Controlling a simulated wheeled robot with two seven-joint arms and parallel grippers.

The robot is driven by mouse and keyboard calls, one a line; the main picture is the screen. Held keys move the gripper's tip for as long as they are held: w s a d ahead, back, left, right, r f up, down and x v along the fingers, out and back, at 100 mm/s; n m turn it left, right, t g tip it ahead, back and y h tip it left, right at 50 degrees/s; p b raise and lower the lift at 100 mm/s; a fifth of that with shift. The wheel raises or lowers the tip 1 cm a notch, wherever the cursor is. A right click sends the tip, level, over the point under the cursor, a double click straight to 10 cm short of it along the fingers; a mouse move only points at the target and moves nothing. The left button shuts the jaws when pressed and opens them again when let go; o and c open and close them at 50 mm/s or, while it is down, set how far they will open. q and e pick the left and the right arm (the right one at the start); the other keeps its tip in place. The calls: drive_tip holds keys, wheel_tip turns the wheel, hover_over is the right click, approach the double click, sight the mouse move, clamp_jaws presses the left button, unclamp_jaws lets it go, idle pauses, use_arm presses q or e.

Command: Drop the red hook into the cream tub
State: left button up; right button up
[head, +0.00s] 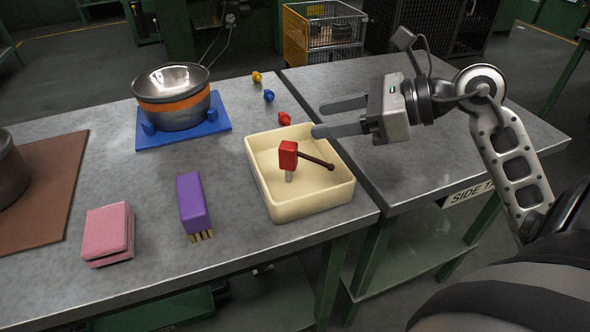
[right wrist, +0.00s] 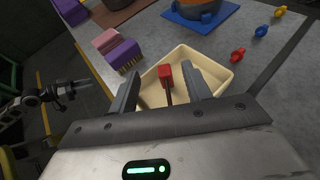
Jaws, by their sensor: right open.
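The red hook (head: 284,118) is a small red piece lying on the grey table just behind the cream tub (head: 258,187). It also shows in the right wrist view (right wrist: 237,55), to the right of the tub (right wrist: 190,52). The tub holds a red-headed tool (head: 288,153) with a dark handle. My right gripper (head: 320,118) is open and empty, with its fingertips over the tub's back right side in the picture, to the right of the red hook. My left gripper (right wrist: 76,88) shows small at the left of the right wrist view; its jaw state is unclear.
A blue hook (head: 269,96) and a yellow hook (head: 257,77) lie behind the red one. A steel pot (head: 172,98) stands on a blue mat (head: 210,127). A purple brush (head: 193,203) and pink sponges (head: 108,233) lie left of the tub. The side table (head: 440,165) has free room.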

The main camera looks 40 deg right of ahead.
use_arm(q)
drive_tip(key=shift+r, duration=0.1)
use_arm(e)
drive_tip(key=v, duration=0.9)
